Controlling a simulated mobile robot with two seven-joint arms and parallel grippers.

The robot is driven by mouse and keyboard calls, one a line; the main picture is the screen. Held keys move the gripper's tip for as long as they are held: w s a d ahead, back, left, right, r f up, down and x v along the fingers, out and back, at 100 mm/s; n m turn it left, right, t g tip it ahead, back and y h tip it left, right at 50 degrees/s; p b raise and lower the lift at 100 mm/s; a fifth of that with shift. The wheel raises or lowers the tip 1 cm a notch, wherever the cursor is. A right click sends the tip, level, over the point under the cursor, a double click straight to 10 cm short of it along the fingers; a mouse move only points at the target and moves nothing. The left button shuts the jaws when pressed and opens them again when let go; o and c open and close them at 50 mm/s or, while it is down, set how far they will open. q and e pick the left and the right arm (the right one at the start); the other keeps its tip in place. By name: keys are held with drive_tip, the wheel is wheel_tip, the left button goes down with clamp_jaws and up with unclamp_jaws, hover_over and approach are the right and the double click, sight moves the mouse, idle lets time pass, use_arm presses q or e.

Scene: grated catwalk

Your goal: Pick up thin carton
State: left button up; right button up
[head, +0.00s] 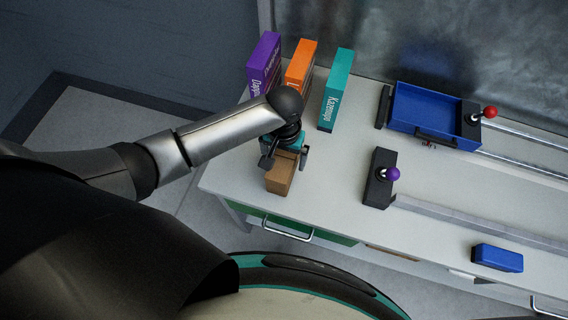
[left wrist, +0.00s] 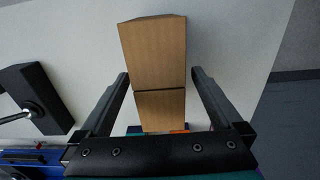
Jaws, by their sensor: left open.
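A plain brown carton (head: 281,176) stands on the pale worktop near its left front corner. My left gripper (head: 286,158) is at this carton, its fingers apart on either side. In the left wrist view the brown carton (left wrist: 159,55) lies between the two open fingers of the left gripper (left wrist: 160,74), with a visible gap on each side. The gripper partly hides the carton in the head view. Which carton is the thin one is not marked. My right gripper is not in view.
Purple (head: 264,63), orange (head: 300,64) and teal (head: 336,89) boxes stand behind the gripper. A blue tray (head: 424,108), a red-knobbed lever (head: 489,112), a purple-knobbed lever (head: 391,174) and a blue block (head: 497,258) are to the right. The worktop (head: 335,180) is clear right of the carton.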

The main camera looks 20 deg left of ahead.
use_arm(q)
drive_tip(key=shift+f, duration=1.55)
drive_tip(key=shift+c, duration=0.2)
clamp_jaws()
